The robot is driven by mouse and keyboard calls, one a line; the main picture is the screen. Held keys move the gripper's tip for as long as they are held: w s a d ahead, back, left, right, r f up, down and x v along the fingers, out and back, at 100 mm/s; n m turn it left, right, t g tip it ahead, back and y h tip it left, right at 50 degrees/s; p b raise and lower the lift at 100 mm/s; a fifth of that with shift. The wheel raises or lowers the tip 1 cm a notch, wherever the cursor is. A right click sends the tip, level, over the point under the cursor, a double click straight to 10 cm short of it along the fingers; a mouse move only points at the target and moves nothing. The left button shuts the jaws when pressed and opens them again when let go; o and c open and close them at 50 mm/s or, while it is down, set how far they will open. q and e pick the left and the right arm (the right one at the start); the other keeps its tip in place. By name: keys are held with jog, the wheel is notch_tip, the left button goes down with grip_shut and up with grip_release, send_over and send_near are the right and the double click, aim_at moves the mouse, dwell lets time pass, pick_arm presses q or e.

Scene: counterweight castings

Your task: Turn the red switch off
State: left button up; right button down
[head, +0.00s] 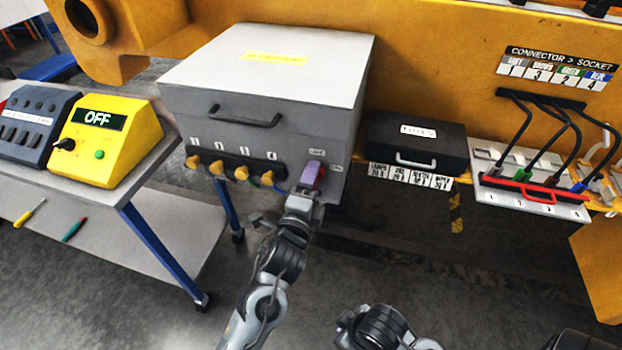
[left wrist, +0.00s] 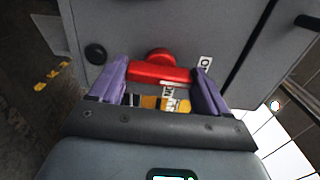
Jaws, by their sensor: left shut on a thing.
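The red switch (left wrist: 160,73) is on the front of a large grey box (head: 262,110). In the left wrist view it has a round hub and a red bar-shaped handle between my two purple fingers. My left gripper (head: 312,176) is shut on this handle, at the right part of the box's front. In the head view the fingers mostly hide the switch. Small white labels (left wrist: 205,63) sit beside and below it; their text is hard to read. My right gripper is not in view; only arm links show at the bottom.
Yellow plugs (head: 217,168) line the box front, left of the switch. A yellow console (head: 105,142) reading OFF stands on the left bench. A black case (head: 417,140) and a connector panel with cables (head: 530,185) lie right. Open floor lies below.

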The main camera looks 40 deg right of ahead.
pick_arm(q)
jog(key=shift+n, duration=0.3)
jog(key=o, duration=1)
jog(key=p+v, duration=0.2)
jog(key=v, duration=0.8)
jog(key=shift+s+a, duration=0.25)
jog(key=shift+a, duration=0.05)
